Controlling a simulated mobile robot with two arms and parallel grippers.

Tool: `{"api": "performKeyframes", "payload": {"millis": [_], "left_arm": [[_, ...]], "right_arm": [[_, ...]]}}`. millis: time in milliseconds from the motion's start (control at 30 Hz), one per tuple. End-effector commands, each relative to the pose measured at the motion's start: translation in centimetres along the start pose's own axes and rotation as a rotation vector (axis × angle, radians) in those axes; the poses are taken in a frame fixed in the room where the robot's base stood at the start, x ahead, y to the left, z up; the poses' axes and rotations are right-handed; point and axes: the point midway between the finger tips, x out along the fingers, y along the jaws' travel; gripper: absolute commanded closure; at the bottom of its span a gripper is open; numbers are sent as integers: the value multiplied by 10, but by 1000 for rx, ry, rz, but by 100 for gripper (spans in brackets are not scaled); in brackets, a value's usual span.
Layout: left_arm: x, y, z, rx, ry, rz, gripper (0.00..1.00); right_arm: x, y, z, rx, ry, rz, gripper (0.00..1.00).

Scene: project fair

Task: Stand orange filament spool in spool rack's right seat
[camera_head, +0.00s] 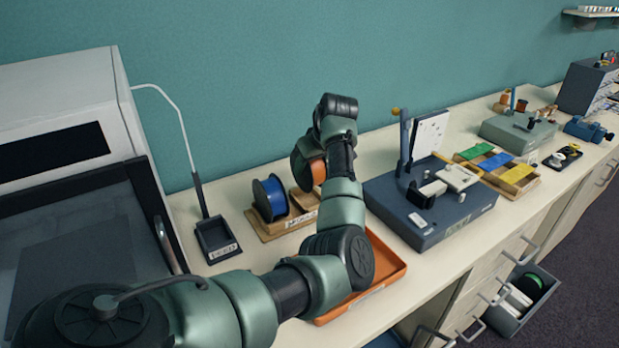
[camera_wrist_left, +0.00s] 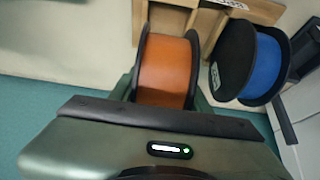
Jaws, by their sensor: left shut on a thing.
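The orange filament spool (camera_head: 318,171) has dark flanges and is partly hidden behind my left arm in the head view. In the left wrist view the orange spool (camera_wrist_left: 166,70) sits between my left gripper's fingers (camera_wrist_left: 165,92), which are shut on it. The wooden spool rack (camera_head: 268,230) stands on the counter, with the blue spool (camera_head: 270,197) upright in its left seat. My left gripper (camera_head: 306,168) holds the orange spool at the rack's right side. Whether the spool touches the rack's right seat (camera_wrist_left: 206,22) I cannot tell. My right gripper is not in view.
A black tray with an upright post (camera_head: 216,240) stands left of the rack. An orange tray (camera_head: 388,268) lies in front, partly under my arm. A dark blue fixture (camera_head: 430,215) stands to the right. A large white machine (camera_head: 70,110) fills the left.

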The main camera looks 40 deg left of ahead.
Motion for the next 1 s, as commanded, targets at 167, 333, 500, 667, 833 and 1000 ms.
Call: {"api": "performKeyframes", "payload": {"millis": [167, 333, 500, 667, 833, 1000], "left_arm": [[9, 0, 5, -1, 1, 1, 100], [30, 0, 18, 2, 0, 0, 100], [40, 0, 23, -2, 3, 2, 100], [40, 0, 23, -1, 3, 2, 100], [44, 0, 25, -1, 2, 1, 100], [45, 0, 26, 0, 0, 1, 31]], "right_arm": [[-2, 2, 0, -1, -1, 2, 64], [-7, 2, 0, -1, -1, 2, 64], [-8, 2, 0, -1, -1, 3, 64], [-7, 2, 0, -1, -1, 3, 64], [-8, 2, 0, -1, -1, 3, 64], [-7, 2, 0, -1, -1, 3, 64]]}}
